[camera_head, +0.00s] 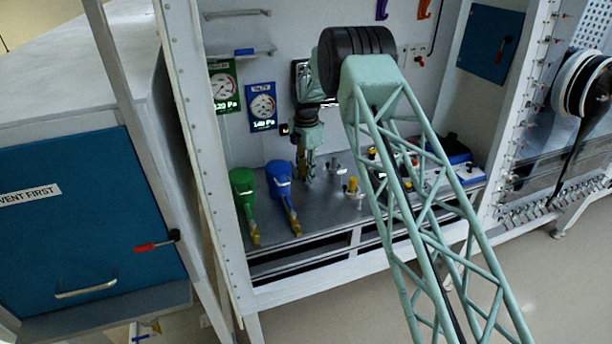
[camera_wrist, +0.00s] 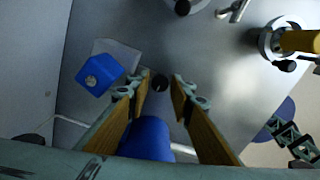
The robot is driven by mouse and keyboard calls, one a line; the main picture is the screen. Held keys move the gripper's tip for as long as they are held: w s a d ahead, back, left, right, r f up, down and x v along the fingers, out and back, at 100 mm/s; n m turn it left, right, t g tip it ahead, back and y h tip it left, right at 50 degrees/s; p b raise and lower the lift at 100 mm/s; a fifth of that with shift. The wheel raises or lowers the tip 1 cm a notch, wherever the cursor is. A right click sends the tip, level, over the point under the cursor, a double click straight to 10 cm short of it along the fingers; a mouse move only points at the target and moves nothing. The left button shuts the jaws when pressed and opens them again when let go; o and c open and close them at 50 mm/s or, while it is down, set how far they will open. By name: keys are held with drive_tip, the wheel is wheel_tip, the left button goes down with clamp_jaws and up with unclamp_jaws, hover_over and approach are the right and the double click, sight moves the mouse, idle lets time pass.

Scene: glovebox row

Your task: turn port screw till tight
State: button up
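My gripper (camera_head: 306,176) hangs over the grey bench inside the glovebox, right beside a blue canister-like body (camera_head: 279,178). In the wrist view my gripper (camera_wrist: 162,86) points down with its two fingers apart. A small dark round knob (camera_wrist: 160,82) shows in the gap between the fingertips; I cannot tell how far below them it is. A blue block (camera_wrist: 101,74) with a grey round head sits left of the fingertips. A rounded blue body (camera_wrist: 148,138) shows between the fingers nearer the palm. I cannot tell for certain which part is the port screw.
A green body (camera_head: 243,186) stands left of the blue one. A yellow-topped fitting (camera_head: 352,187) stands to the right on the bench; a yellow-topped fitting (camera_wrist: 298,41) also shows in the wrist view. Gauges (camera_head: 262,105) hang on the back wall. The bench's front edge is close.

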drive_tip(key=c, duration=0.6)
drive_tip(key=shift+o, duration=0.2)
